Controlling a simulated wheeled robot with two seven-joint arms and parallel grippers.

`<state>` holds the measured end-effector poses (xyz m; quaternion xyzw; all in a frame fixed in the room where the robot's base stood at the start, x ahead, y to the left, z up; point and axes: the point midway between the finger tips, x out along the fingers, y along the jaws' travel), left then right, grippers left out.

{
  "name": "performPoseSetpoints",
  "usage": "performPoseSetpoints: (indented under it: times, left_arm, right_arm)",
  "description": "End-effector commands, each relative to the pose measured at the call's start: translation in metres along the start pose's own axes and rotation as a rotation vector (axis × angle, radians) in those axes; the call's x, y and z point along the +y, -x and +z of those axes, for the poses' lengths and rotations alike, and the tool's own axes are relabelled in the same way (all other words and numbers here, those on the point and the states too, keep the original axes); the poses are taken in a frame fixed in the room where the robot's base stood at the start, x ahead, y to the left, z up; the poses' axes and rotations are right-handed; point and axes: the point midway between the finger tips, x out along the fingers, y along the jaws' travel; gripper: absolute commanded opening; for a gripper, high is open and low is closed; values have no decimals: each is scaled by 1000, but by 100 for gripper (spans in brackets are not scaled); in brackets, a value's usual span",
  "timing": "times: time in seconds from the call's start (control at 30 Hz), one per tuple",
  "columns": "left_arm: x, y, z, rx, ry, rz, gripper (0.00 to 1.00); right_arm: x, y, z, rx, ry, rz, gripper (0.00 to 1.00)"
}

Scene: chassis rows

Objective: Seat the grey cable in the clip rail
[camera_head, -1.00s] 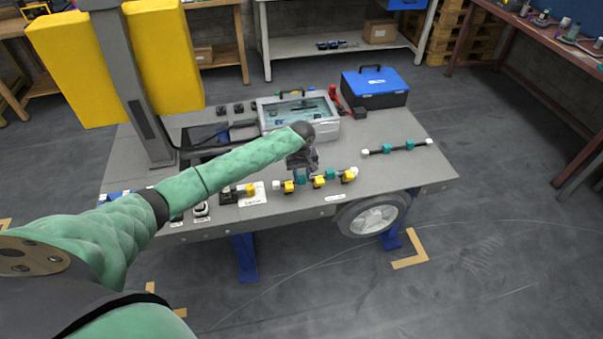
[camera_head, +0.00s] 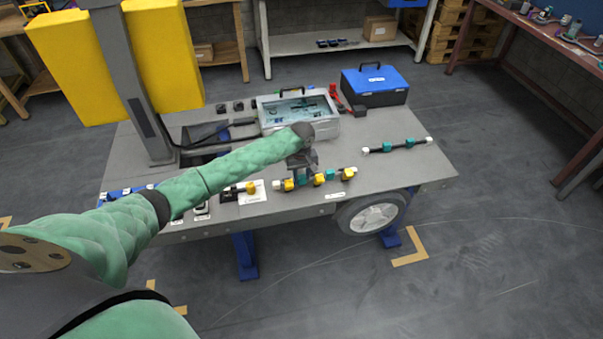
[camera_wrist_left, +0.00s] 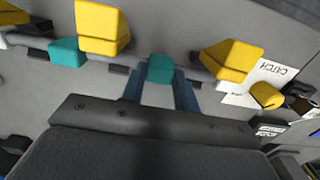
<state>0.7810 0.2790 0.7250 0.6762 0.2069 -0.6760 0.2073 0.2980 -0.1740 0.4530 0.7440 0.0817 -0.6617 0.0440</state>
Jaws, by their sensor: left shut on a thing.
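My left gripper (camera_head: 303,173) is shut on another teal block (camera_wrist_left: 160,69), between two clips. I cannot tell how deep the cable sits in the clips. My right gripper is not in view.
A second dark bar with teal blocks (camera_head: 388,147) lies to the right. A clear-lidded case (camera_head: 330,127) and a blue toolbox (camera_head: 375,87) stand behind. A white label (camera_head: 252,193) and small parts lie to the left.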

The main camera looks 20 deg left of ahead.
Motion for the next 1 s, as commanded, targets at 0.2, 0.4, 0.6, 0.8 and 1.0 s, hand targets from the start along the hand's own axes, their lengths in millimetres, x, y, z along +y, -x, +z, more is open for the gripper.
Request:
performPoseSetpoints:
  times: [0.2,0.4,0.6,0.8,1.0]
  left_arm:
    - [0,-5,0,0,0,0,4]
    - [0,-9,0,0,0,0,36]
    - [0,-9,0,0,0,0,56]
    - [0,-9,0,0,0,-1,74]
    - [0,-9,0,0,0,-1,92]
  right_arm:
    - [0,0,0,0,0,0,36]
    - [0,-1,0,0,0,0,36]
    - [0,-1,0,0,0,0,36]
    - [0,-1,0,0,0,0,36]
    - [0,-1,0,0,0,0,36]
